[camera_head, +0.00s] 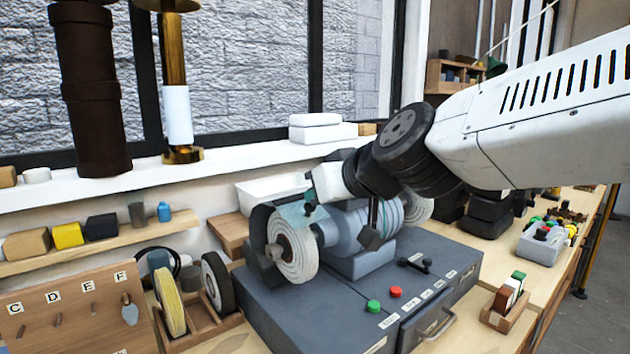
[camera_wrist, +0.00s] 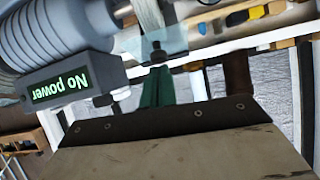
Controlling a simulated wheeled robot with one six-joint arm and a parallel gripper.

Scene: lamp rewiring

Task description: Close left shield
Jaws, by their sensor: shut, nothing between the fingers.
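The left shield (camera_head: 293,213) is a clear bluish pane at the upper part of the grinder's left wheel (camera_head: 298,252), with a small dark knob. It also shows in the wrist view (camera_wrist: 177,42), with the knob near its lower edge. My gripper (camera_wrist: 157,70) has green fingers, shut and empty, with their tips close to the knob; I cannot tell whether they touch it. In the head view my wrist reaches in from the right above the grinder (camera_head: 362,258) and partly hides it. The shield's exact tilt is hard to judge.
The grinder stands on a grey box with a green button (camera_head: 374,306) and a red button (camera_head: 396,291). Its display (camera_wrist: 60,88) reads "No power". Spare wheels (camera_head: 217,282) sit in a wooden rack at left. A window ledge (camera_head: 240,155) runs behind.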

